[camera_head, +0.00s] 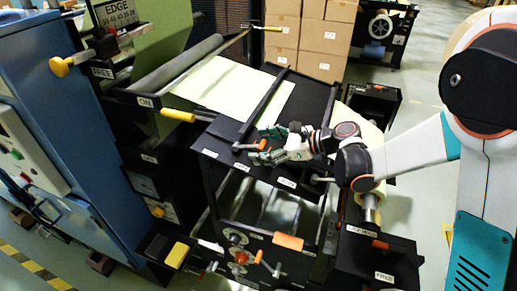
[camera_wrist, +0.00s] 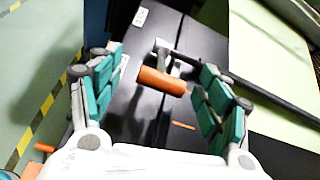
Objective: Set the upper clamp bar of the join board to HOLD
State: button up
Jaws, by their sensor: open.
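The join board (camera_head: 222,129) is a black table with pale green sheet (camera_head: 228,83) across its far part. A dark clamp bar (camera_head: 264,101) lies across it; I cannot tell for certain whether it is the upper one. An orange lever handle (camera_wrist: 161,81) on a grey arm shows between my fingers in the wrist view, and as a small orange patch in the head view (camera_head: 263,144). My gripper (camera_head: 264,144) is open, with its teal fingers on either side of the handle and apart from it. The small white labels on the board's front edge are unreadable.
A yellow handle (camera_head: 178,115) sits by an ON label at the board's left. Below the board are an orange block (camera_head: 288,241) and knobs. A blue cabinet (camera_head: 60,130) stands at left; cardboard boxes (camera_head: 310,40) stand behind. Floor at right is partly open.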

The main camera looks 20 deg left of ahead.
jog(key=shift+x, duration=0.85)
jog(key=c, duration=1.6)
